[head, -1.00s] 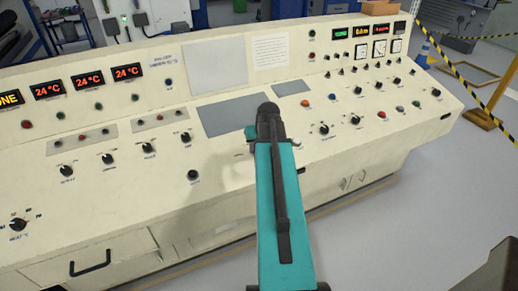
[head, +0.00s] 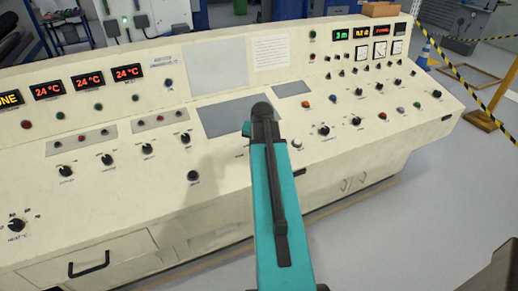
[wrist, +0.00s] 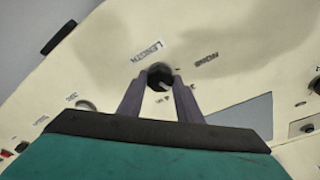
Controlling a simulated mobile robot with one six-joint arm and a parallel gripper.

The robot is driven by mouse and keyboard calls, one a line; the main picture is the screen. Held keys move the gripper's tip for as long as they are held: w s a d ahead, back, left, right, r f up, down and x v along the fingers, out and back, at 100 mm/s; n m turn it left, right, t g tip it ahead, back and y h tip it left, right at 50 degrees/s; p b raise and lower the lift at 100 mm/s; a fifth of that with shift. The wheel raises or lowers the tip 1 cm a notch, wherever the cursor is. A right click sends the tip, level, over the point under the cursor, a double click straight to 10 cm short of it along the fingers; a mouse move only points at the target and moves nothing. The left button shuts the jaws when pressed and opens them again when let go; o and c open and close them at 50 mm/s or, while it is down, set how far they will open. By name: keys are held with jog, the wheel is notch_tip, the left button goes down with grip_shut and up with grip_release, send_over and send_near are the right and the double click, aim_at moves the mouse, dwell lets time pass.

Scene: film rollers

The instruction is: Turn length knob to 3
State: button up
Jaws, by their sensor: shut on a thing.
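The length knob (wrist: 159,76) is a round black knob on the cream console, beside the printed word LENGTH in the wrist view. It has a pale pointer mark; the number it points to is too small to read. My gripper (wrist: 160,82) has its two dark fingers on either side of the knob and is shut on it. In the head view my teal arm hides the knob and the fingertips.
The cream console (head: 225,175) carries many other knobs, including a black knob (head: 193,175) left of my arm. A small green display (head: 341,34) at the upper right seems to read 3 m. A yellow-black barrier (head: 485,105) stands at the right.

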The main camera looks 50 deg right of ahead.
jog(key=shift+d, duration=0.1)
jog(key=o, duration=1)
jog(key=shift+o, duration=0.2)
jog(key=shift+r, duration=0.15)
jog(key=b+v, duration=0.2)
jog(key=v, duration=1.1)
jog(key=shift+s+a+r+b, duration=0.2)
jog(key=shift+s+b, duration=0.05)
jog(key=shift+b, duration=0.1)
